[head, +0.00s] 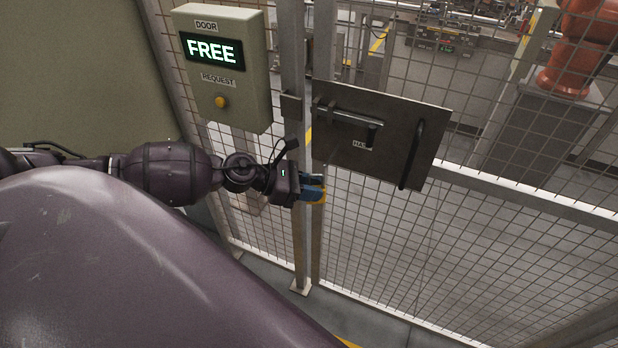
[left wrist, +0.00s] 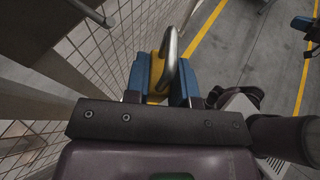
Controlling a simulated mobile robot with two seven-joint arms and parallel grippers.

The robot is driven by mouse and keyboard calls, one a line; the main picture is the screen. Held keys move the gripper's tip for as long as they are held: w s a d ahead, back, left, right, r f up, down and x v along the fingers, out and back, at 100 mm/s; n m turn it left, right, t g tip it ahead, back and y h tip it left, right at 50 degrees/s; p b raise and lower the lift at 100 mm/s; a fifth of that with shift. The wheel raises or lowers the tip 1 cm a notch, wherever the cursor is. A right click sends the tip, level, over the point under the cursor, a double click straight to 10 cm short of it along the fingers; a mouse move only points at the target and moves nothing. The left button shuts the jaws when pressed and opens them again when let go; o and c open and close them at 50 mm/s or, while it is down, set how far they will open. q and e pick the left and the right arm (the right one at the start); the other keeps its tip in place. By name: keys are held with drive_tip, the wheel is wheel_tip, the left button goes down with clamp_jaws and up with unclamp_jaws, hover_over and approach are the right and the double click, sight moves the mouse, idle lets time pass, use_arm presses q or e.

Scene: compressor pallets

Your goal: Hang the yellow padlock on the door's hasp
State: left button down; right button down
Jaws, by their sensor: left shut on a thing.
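My left gripper (head: 314,190) is shut on the yellow padlock (left wrist: 157,74), with a blue finger on each side of its body. The padlock's silver shackle (left wrist: 171,48) stands out beyond the fingers in the left wrist view. In the head view the padlock is mostly hidden by the fingers. The hasp (head: 346,118), a dark metal bar, is on the door's grey plate (head: 410,130), above a partly hidden label. The gripper is below and left of it, apart from it.
A door request box (head: 220,70) reading FREE, with a yellow button, hangs left of the door posts. A dark pull handle (head: 412,155) is on the plate's right side. Wire mesh fills the door and fence. An orange robot (head: 580,50) stands behind it.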

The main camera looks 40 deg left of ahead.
use_arm(q)
drive_tip(key=w+a+f+b, duration=0.1)
drive_tip(key=w+b, duration=0.3)
drive_tip(key=w, duration=0.3)
drive_tip(key=shift+w+a+f, duration=0.15)
drive_tip(key=shift+w+a, duration=0.05)
drive_tip(key=shift+a, duration=0.15)
idle(0.9)
drive_tip(key=c, duration=0.9)
unclamp_jaws()
drive_tip(key=shift+s+a, duration=0.1)
